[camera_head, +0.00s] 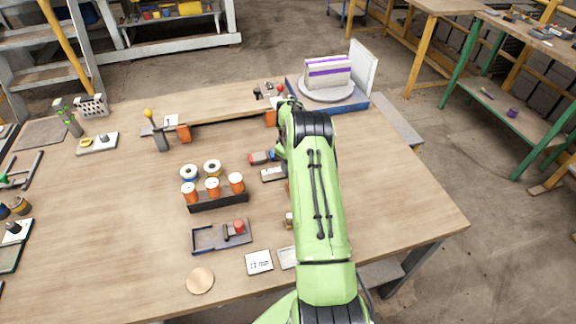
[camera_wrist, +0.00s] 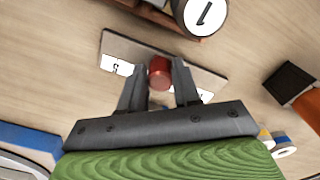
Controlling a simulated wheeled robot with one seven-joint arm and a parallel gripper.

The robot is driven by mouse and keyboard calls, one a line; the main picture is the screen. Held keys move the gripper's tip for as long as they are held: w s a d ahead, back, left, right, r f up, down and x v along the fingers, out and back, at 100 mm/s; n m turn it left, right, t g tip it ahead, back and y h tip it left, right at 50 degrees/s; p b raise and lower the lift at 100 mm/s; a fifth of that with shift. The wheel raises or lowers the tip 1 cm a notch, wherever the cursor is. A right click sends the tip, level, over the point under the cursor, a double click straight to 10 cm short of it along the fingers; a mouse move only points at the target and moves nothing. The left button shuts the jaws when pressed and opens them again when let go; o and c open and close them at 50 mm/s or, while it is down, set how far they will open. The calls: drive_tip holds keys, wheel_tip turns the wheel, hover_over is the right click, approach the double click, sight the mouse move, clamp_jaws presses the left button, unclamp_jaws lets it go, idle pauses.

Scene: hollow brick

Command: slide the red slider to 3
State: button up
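The red slider (camera_wrist: 159,72) is a round red knob on a thin brownish plate (camera_wrist: 143,47) in the wrist view. My gripper (camera_wrist: 159,64) points at the plate, with one dark finger on each side of the knob. The gap between the fingertips is about as wide as the knob, and the fingers seem shut on it. A white label (camera_wrist: 116,65) with a mark like a 3 lies left of the knob. Another white label (camera_wrist: 206,95) to the right is partly hidden by a finger. In the head view my green arm hides the gripper, and I cannot make out the slider there.
In the wrist view a cylinder with a white top marked 1 (camera_wrist: 206,12) stands close beyond the plate. A black and orange block (camera_wrist: 291,88) is at the right. In the head view a black rack (camera_head: 219,202) of orange cylinders stands left of my arm. The table's right side (camera_head: 400,200) is clear.

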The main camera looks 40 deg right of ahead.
drive_tip(key=o, duration=0.3)
drive_tip(key=shift+r, duration=0.1)
wheel_tip(320, 180, up, 16)
drive_tip(key=shift+f+p, duration=0.2)
drive_tip(key=shift+p, duration=0.8)
